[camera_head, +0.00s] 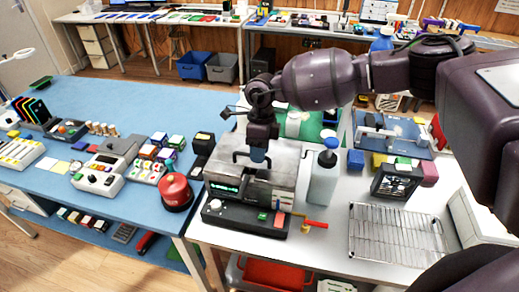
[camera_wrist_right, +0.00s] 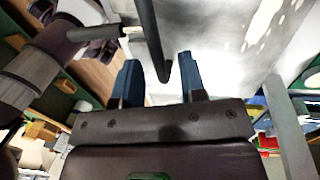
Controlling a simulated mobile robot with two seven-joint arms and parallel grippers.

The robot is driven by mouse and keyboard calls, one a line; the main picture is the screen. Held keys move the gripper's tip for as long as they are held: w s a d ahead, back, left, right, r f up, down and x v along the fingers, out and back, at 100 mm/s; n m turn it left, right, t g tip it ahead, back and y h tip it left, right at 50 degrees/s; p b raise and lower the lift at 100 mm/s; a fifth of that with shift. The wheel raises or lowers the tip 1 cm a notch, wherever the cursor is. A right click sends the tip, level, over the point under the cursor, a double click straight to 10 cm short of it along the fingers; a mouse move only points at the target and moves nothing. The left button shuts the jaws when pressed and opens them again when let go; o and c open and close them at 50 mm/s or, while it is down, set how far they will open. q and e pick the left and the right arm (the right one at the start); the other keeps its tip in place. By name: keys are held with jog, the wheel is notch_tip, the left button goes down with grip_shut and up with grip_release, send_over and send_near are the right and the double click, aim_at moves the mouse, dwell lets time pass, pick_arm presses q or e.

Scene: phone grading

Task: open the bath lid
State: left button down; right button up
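The bath (camera_head: 245,215) is a metal box with a dark front panel, a knob and a green display. Its silver lid (camera_head: 283,160) lies flat and shut on top. A dark bar handle (camera_head: 237,155) stands on the lid. My right gripper (camera_head: 258,157) points down over the lid at the handle. In the right wrist view my right gripper (camera_wrist_right: 161,78) has its two blue fingers apart, with the dark handle (camera_wrist_right: 151,38) reaching between them. I cannot tell whether either finger touches it. My left gripper is not in view.
A white bottle with a blue cap (camera_head: 322,180) stands close right of the bath. A red-and-yellow valve (camera_head: 315,225) juts from the front right. A wire rack (camera_head: 395,235) lies further right. A red round device (camera_head: 175,190) is on the blue table to the left.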

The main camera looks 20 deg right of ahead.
jog(key=shift+c, duration=0.5)
grip_shut()
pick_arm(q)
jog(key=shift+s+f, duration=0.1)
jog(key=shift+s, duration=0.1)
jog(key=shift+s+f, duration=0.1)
